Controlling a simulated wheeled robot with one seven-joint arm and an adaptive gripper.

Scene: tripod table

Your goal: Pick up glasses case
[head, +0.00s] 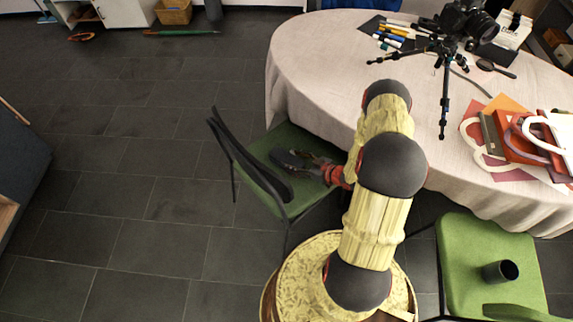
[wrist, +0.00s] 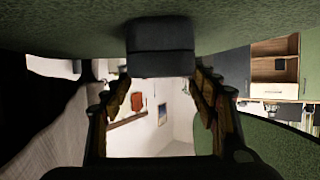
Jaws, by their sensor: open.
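The glasses case (head: 287,160), dark grey and long, lies on the green seat of the chair (head: 285,142) left of the table. My gripper (head: 318,168) is low over the seat at the case's right end. In the wrist view the case (wrist: 160,47) shows end-on as a dark block against the green seat (wrist: 60,40), which is at the top of the picture. My gripper (wrist: 162,85) is open there, one finger on each side just below the block. I cannot tell whether a finger touches the case.
The chair's dark backrest (head: 250,160) rises left of the case. The round table (head: 310,60) with a pale cloth stands close behind, bearing a tripod (head: 443,60), pens and red folders (head: 520,140). Another green chair (head: 480,255) holds a dark cup (head: 500,271). Floor at left is clear.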

